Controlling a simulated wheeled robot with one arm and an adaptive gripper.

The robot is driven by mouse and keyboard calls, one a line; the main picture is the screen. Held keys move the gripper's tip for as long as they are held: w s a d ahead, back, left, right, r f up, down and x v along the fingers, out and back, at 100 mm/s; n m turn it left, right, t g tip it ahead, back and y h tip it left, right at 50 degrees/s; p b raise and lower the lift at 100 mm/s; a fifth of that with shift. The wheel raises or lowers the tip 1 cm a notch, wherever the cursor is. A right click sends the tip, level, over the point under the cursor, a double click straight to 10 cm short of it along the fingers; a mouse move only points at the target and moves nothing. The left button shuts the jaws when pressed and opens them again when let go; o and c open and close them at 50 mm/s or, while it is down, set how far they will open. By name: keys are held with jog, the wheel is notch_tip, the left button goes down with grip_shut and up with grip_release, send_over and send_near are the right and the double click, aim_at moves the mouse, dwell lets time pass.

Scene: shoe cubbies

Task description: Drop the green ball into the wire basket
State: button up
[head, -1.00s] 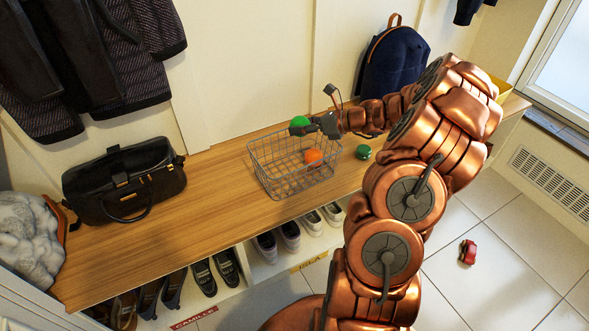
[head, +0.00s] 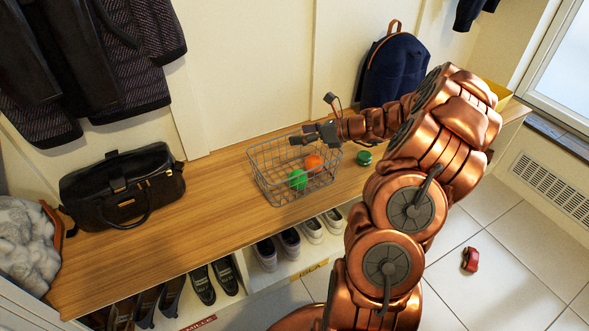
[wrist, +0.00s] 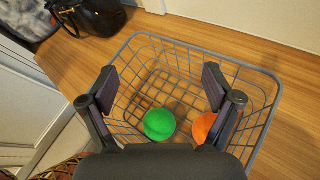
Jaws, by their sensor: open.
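The green ball (head: 298,179) lies inside the wire basket (head: 268,190), on its floor, beside an orange ball (head: 314,163). The basket stands on the wooden bench. My gripper (head: 303,139) is open and empty, above the basket's back right part. In the wrist view, the open fingers of my gripper (wrist: 158,92) spread over the basket (wrist: 262,78). The green ball (wrist: 159,124) shows below and between the fingers, and the orange ball (wrist: 204,128) is partly hidden behind the right finger.
A small green round object (head: 364,158) sits on the bench (head: 215,200) right of the basket. A black handbag (head: 122,188) stands at left and a navy backpack (head: 394,68) at the back right. Shoes (head: 266,254) fill cubbies below. A red toy car (head: 470,259) is on the floor.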

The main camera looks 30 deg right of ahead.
jog(key=v, duration=1.2)
